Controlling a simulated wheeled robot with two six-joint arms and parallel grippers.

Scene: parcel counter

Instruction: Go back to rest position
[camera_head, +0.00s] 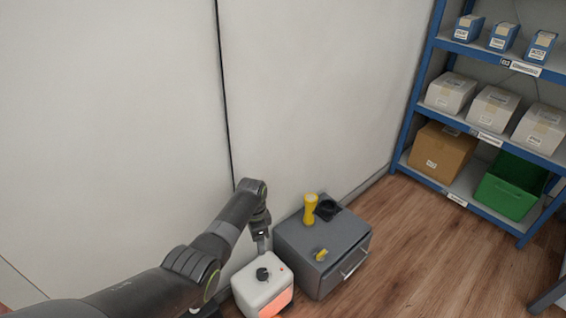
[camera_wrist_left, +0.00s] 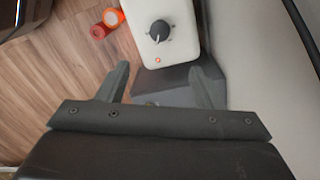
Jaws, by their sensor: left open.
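My left gripper (camera_head: 262,246) hangs at the end of my left arm, just above the back of a white box with a black knob (camera_head: 262,290). In the left wrist view its two fingers (camera_wrist_left: 162,82) are spread apart with nothing held between them. The same white box shows past the fingertips there, with its dark knob (camera_wrist_left: 160,31) on top. I cannot tell whether the fingers touch the box. My right gripper is in neither view.
A grey drawer cabinet (camera_head: 345,262) stands right of the white box, with a yellow hourglass-shaped object (camera_head: 310,209) on top. A wall is close behind. Blue shelving (camera_head: 420,85) with boxes and a green bin (camera_head: 505,197) stands right. Wooden floor (camera_head: 430,255) between is clear.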

